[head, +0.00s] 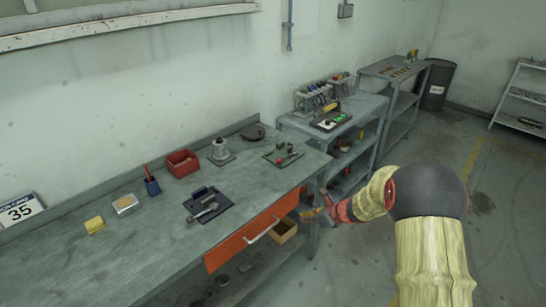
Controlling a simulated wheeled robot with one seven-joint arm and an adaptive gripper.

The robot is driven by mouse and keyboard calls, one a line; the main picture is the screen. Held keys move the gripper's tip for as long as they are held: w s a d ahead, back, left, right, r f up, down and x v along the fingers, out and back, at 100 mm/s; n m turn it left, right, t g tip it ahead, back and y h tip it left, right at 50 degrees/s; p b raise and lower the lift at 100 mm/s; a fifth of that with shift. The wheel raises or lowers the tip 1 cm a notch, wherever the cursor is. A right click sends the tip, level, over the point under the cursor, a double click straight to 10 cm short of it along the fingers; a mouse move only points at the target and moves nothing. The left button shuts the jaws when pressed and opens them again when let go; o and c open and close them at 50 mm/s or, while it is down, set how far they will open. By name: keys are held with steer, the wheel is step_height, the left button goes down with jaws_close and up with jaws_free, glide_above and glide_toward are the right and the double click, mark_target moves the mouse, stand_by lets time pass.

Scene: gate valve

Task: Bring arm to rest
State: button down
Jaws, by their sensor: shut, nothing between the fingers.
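My arm comes in at the lower right, with pale yellow sleeves and a dark rounded joint. It bends left toward the bench's right end. My gripper (317,214) is small at the end of the red wrist, shut and empty. It shows just right of the orange drawer front, in front of the bench's right side. Its fingertips are too small to make out clearly, and I cannot tell how far it is from the bench. A grey metal fitting (221,153) on a flat base stands upright on the bench top, away from my gripper.
Shelving units (345,140) and a dark barrel (436,85) stand behind. Floor (495,220) is clear at right.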

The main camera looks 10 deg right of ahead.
steer(key=s+a+r+n+g, duration=0.1)
steer(key=s+a+n+g, duration=0.1)
steer(key=s+n, duration=0.45)
steer(key=s+a+r+n+g, duration=0.1)
steer(key=s+a+n+g, duration=0.15)
steer(key=s+n, duration=0.45)
steer(key=s+r+n+t+h, duration=0.3)
steer(key=s+r+n, duration=1.2)
steer(key=s+r, duration=1)
steer(key=shift+s+a+h, duration=0.25)
steer(key=shift+s+h, duration=0.2)
steer(key=shift+h, duration=0.65)
